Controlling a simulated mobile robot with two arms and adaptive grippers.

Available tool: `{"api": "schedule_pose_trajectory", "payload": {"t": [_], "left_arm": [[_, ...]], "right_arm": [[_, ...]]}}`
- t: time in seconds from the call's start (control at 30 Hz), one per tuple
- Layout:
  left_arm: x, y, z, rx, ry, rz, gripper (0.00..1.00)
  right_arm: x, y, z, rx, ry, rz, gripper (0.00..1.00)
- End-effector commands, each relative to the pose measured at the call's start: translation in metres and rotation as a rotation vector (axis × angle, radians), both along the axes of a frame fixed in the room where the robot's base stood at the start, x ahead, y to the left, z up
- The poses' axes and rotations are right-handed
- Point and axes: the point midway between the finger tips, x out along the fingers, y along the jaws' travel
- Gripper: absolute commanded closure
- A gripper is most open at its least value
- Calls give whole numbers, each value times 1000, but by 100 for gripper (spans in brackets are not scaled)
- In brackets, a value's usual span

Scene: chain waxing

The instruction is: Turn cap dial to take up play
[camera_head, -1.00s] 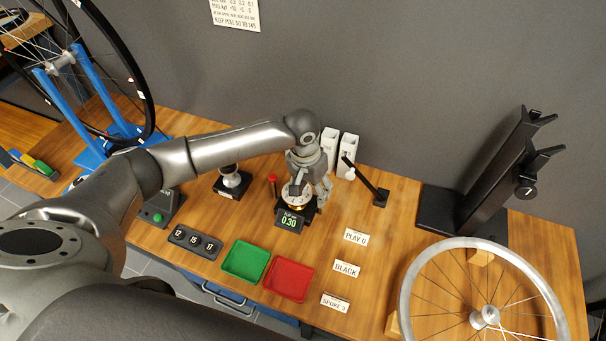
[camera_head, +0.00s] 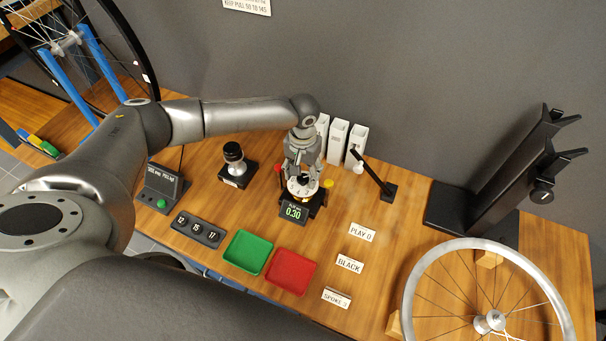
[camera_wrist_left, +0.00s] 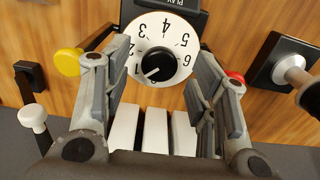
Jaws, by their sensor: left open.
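The cap dial (camera_wrist_left: 160,50) is a white numbered disc with a black centre knob, seen between my left fingers in the left wrist view. The knob's white pointer line is toward the 1. In the head view the dial (camera_head: 300,188) sits on a black stand with a display (camera_head: 294,211) that reads 0.30 in green. My left gripper (camera_head: 302,168) is above the dial, pointing down. In the wrist view its two fingers (camera_wrist_left: 160,95) are spread apart with nothing between their pads. I cannot tell whether they touch the disc. My right gripper is not in view.
A "PLAY 0" card (camera_head: 361,232) lies to the right of the stand. Green (camera_head: 247,252) and red (camera_head: 291,272) trays lie in front. White holders (camera_head: 338,141) stand behind, a black lever post (camera_head: 388,190) to the right. A wheel rim (camera_head: 412,290) lies at front right.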

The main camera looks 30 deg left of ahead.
Motion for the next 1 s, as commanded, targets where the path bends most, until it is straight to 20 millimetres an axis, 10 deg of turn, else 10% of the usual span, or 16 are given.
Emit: {"api": "schedule_pose_trajectory", "payload": {"t": [0.43,0.8,1.0], "left_arm": [[0,0,-13,0,-1,-1,47],[0,0,-12,0,-1,-1,94],[0,0,-12,0,-1,-13,94]], "right_arm": [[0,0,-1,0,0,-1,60],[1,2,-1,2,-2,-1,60],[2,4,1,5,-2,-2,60]]}}
